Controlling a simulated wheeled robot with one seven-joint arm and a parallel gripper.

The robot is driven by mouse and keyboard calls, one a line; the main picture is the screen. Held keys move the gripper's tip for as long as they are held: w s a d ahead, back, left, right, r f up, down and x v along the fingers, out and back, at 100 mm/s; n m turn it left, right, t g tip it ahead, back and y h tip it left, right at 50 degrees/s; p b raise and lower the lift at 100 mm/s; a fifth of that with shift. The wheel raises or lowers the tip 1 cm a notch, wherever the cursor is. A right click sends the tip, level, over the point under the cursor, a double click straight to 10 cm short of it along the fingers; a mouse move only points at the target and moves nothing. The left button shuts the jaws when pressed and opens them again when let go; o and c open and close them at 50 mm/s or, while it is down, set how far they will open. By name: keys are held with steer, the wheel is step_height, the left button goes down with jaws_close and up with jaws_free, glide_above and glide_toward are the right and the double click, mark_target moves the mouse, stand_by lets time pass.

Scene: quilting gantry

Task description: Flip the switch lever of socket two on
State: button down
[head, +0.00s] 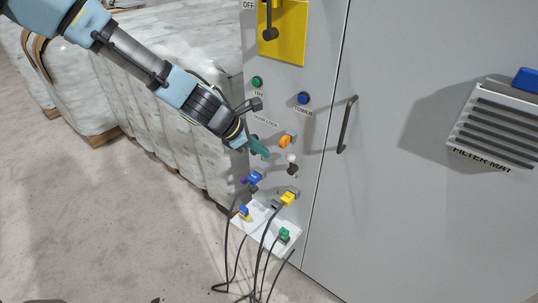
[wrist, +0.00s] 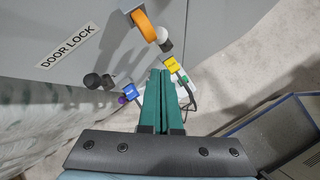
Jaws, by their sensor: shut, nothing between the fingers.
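My gripper (head: 259,147) has teal fingers that are shut and empty, in front of the grey cabinet panel just left of the orange part. In the wrist view the closed fingers (wrist: 160,75) point between the blue and yellow plugs. A lever with a white knob (head: 291,157) stands to the right of my gripper; its knob (wrist: 161,35) also shows in the wrist view. A black knob (wrist: 92,80) shows left of the blue plug (wrist: 124,90); in the head view my gripper seems to hide it. The socket numbers are too small to read surely.
An orange part (head: 287,139) sits near the DOOR LOCK label. A blue plug (head: 254,177) and a yellow plug (head: 289,198) have hanging cables. A white shelf (head: 240,224) below holds more plugs. A door handle (head: 346,125) projects to the right. Wrapped pallets (head: 165,120) stand left.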

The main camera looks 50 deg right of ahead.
steer(key=b+v, duration=0.1)
steer(key=v, duration=0.6)
steer(key=shift+w+a+r, duration=0.2)
steer(key=shift+w+a, duration=0.05)
steer(key=shift+a, duration=0.05)
